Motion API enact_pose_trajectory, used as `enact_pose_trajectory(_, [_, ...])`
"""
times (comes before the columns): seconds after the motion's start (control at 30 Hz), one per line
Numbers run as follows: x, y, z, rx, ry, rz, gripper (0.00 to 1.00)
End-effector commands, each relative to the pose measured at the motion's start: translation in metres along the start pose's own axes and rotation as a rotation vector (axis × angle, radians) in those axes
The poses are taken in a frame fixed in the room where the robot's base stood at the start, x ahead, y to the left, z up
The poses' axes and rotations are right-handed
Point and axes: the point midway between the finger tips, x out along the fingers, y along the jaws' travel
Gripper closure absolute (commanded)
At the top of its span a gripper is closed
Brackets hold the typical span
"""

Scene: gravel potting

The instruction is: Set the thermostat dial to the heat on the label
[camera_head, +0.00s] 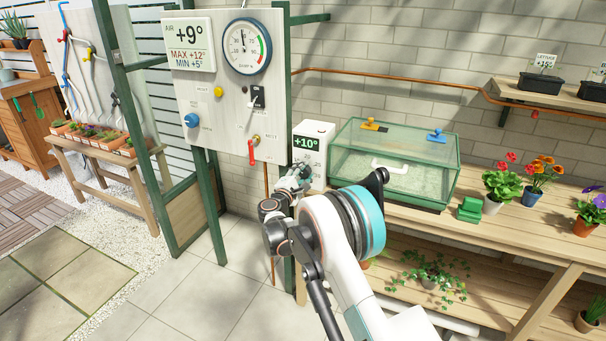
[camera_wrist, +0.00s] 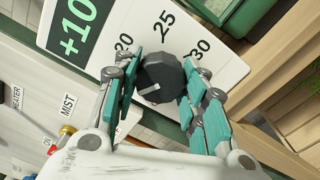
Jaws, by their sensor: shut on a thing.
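The thermostat is a white box (camera_head: 316,132) with a green +10° display, on the left end of the bench. In the wrist view its tilted face (camera_wrist: 205,50) shows the numbers 20, 25 and 30 around a dark faceted dial (camera_wrist: 162,72). A short white mark on the dial points down-left in the picture, away from these numbers. My gripper (camera_wrist: 160,82) is shut on the dial, with a teal-padded finger on each side. In the head view my gripper (camera_head: 300,178) covers the dial. A small white label (camera_head: 545,60) stands on the wall shelf; its heat is too small to read surely.
A glass propagator (camera_head: 395,160) with blue and orange clips stands just right of the thermostat. A control panel (camera_head: 225,100) with gauge, knobs and a red lever is to the left. Potted flowers (camera_head: 503,182) and a small green block (camera_head: 469,210) stand farther right.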

Motion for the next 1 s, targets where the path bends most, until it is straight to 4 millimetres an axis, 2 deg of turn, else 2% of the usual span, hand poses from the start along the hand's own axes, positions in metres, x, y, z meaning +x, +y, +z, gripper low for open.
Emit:
enact_pose_trajectory(0.1, [0.000, -0.001, 0.000, 0.000, -0.001, -0.001, 0.85])
enact_pose_trajectory(0.13, [0.000, -0.001, 0.000, 0.000, -0.001, -0.001, 0.59])
enact_pose_trajectory(0.2, [0.000, -0.001, 0.000, 0.000, -0.001, -0.001, 0.43])
enact_pose_trajectory(0.23, [0.000, -0.001, 0.000, 0.000, 0.000, -0.001, 0.41])
enact_pose_trajectory(0.53, [0.000, 0.000, 0.000, -0.001, 0.000, -0.001, 0.41])
enact_pose_trajectory(0.67, [-0.007, 0.000, -0.001, -0.001, 0.001, 0.000, 0.41])
enact_pose_trajectory(0.77, [-0.021, 0.001, -0.001, -0.001, 0.001, 0.000, 0.41])
enact_pose_trajectory(1.0, [-0.070, 0.000, -0.001, -0.001, 0.002, 0.000, 0.41])
